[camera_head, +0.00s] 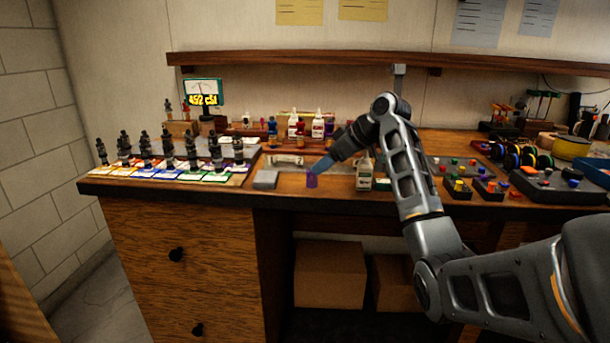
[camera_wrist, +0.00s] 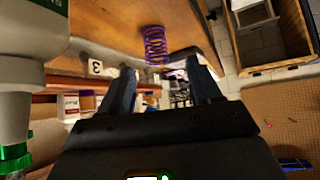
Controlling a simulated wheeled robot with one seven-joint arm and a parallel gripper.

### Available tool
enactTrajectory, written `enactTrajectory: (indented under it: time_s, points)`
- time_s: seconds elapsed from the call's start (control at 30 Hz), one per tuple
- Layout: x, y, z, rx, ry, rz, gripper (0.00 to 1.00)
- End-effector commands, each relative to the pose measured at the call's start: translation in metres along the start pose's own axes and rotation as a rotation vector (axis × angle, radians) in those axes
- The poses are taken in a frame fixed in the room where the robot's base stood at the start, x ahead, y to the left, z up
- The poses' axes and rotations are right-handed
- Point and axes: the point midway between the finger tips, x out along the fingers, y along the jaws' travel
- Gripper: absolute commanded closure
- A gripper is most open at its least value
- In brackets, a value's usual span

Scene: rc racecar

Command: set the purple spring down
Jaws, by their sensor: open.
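The purple spring (camera_head: 312,180) stands upright on the wooden bench top, near its front edge. In the wrist view the spring (camera_wrist: 155,45) shows its coils just past the tips of my fingers, with neither finger seen touching it. My gripper (camera_head: 321,165) is open, reaching down from the upper right to the spring in the head view. In the wrist view my gripper (camera_wrist: 161,69) has its two blue-grey fingers spread apart, with a clear gap between them.
A white bottle (camera_head: 364,174) stands close to the right of the spring; a bottle with a green cap (camera_wrist: 32,85) fills the left of the wrist view. Several dark shock absorbers (camera_head: 168,148) stand on coloured cards further left.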

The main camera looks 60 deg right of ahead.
Motion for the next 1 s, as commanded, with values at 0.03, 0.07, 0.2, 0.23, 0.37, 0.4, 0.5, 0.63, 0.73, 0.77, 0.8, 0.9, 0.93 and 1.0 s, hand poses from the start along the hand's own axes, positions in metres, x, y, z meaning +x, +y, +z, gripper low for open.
enactTrajectory:
  time_s: [0.03,0.07,0.2,0.23,0.37,0.4,0.5,0.63,0.73,0.77,0.8,0.9,0.93,1.0]
  points:
    - [0.003,0.000,0.000,0.000,-0.002,-0.002,0.37]
    - [0.006,0.000,0.001,0.000,-0.002,-0.002,0.37]
    - [0.021,0.000,0.000,0.000,-0.003,-0.002,0.37]
    - [0.024,0.000,0.000,0.000,-0.003,-0.001,0.37]
    - [0.037,0.002,-0.001,0.000,-0.003,-0.001,0.37]
    - [0.043,0.003,-0.001,-0.001,-0.004,-0.002,0.37]
    - [0.058,0.004,-0.002,0.000,-0.003,-0.001,0.37]
    - [0.072,0.005,-0.002,0.000,-0.002,0.000,0.37]
    - [0.076,0.005,-0.002,0.000,-0.002,0.000,0.37]
    - [0.076,0.005,-0.002,0.000,-0.001,0.000,0.37]
    - [0.077,0.005,-0.002,0.000,-0.001,0.000,0.37]
    - [0.076,0.004,-0.002,0.000,-0.001,0.000,0.37]
    - [0.076,0.004,-0.002,0.000,-0.001,0.000,0.37]
    - [0.076,0.004,-0.002,0.000,-0.001,0.000,0.44]
